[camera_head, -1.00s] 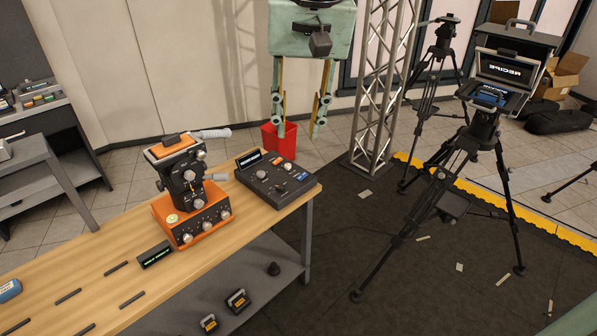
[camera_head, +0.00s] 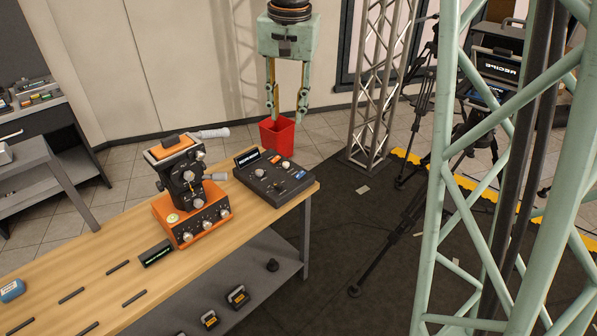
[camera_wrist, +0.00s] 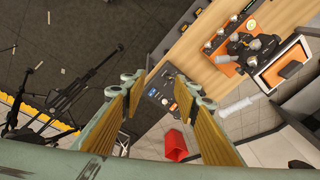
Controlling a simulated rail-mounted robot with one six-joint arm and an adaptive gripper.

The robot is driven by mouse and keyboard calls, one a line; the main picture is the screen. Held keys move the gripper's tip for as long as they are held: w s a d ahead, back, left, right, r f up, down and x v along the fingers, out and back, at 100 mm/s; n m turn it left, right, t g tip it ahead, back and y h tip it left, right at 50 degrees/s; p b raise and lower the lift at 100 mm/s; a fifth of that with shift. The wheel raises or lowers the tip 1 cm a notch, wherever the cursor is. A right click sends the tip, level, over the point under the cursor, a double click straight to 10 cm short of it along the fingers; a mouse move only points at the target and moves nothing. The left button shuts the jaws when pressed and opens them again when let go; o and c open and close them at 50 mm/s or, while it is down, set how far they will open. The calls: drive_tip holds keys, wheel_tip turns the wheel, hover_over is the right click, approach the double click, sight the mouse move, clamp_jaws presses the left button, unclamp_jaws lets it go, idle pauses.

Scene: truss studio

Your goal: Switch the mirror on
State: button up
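A black control console (camera_head: 272,176) with knobs, small buttons and a raised display lies at the right end of the wooden table. It also shows in the wrist view (camera_wrist: 158,92), between my fingers. I cannot read its labels or tell which control is the mirror switch. A prompter monitor (camera_head: 498,66) on a tripod shows the word RECIPE in reversed letters, partly covered by my green lattice. My gripper (camera_head: 287,112) hangs beyond and above the console, pointing down; it also shows in the wrist view (camera_wrist: 160,82). Its fingers are wide apart, empty, and clear of the console.
An orange device (camera_head: 190,200) with knobs and a handle stands left of the console on the wooden table (camera_head: 105,245). A red bin (camera_head: 277,136) stands on the floor behind. A grey truss (camera_head: 372,100) and tripods stand at the right. The air above the console looks free.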

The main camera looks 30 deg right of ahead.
drive_tip(key=w+d+f+m+g+p, duration=0.1)
drive_tip(key=w+d+f+m, duration=0.1)
drive_tip(key=w+d+f, duration=0.35)
drive_tip(key=w+d+f+m+p, duration=0.1)
drive_tip(key=w+d+f, duration=0.1)
drive_tip(key=w+f, duration=0.5)
drive_tip(key=m+p, duration=0.3)
hover_over(299, 175)
wheel_tip(299, 175, down, 15)
drive_tip(key=shift+f+g, duration=0.1)
drive_tip(key=shift+g, duration=0.3)
drive_tip(key=shift+f, duration=0.1)
drive_tip(key=shift+f, duration=6.8)
drive_tip(key=c, duration=0.8)
drive_tip(key=shift+c, duration=0.2)
